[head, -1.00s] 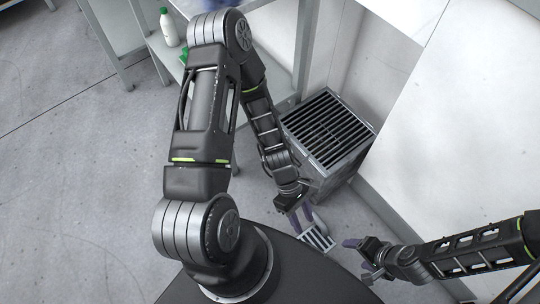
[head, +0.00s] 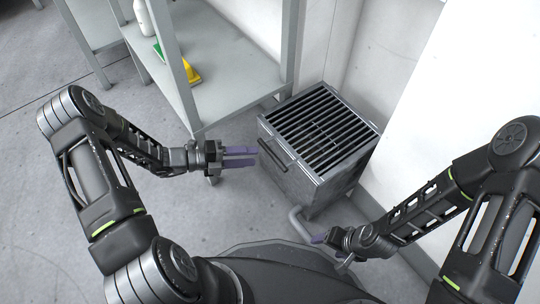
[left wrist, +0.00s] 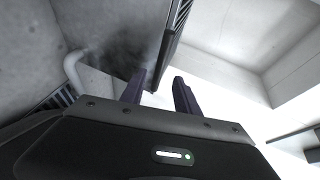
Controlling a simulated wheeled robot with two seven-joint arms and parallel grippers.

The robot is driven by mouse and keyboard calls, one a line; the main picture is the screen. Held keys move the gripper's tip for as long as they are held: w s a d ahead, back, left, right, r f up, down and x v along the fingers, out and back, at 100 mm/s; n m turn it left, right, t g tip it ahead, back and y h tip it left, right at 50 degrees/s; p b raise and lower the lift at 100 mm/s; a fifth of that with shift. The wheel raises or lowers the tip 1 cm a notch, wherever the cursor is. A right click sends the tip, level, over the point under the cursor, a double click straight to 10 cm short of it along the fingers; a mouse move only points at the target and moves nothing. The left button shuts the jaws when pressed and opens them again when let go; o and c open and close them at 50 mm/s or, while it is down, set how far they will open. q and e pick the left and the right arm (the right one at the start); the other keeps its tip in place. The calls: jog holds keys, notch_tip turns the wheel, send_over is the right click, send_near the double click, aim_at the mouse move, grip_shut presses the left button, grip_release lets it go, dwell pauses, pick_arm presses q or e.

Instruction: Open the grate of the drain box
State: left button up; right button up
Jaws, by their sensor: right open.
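The drain box (head: 302,190) is a grey metal box standing on the floor against the wall. Its dark slatted grate (head: 322,125) lies flat across the top. A dark bar handle (head: 273,155) is at the box's upper left front edge. My left gripper (head: 256,156) is open, its two purple fingers pointing right towards the handle, with nothing visible between them. In the left wrist view the fingers (left wrist: 159,92) are apart, near a dark edge I cannot identify. My right gripper (head: 318,239) is low in front of the box, partly hidden.
A grey shelf table (head: 220,85) stands behind and left of the box, holding a white bottle (head: 144,18) and a yellow item (head: 190,74). A grey pipe (head: 299,222) runs at the box's foot. A white wall panel (head: 425,110) is close on the right. Floor at left is clear.

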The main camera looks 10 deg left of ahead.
aim_at(273, 154)
pick_arm(q)
jog(key=b+x, duration=0.3)
jog(key=x, duration=0.5)
jog(key=shift+s, duration=0.1)
jog(key=shift+c, duration=0.2)
grip_shut()
dwell(1.2)
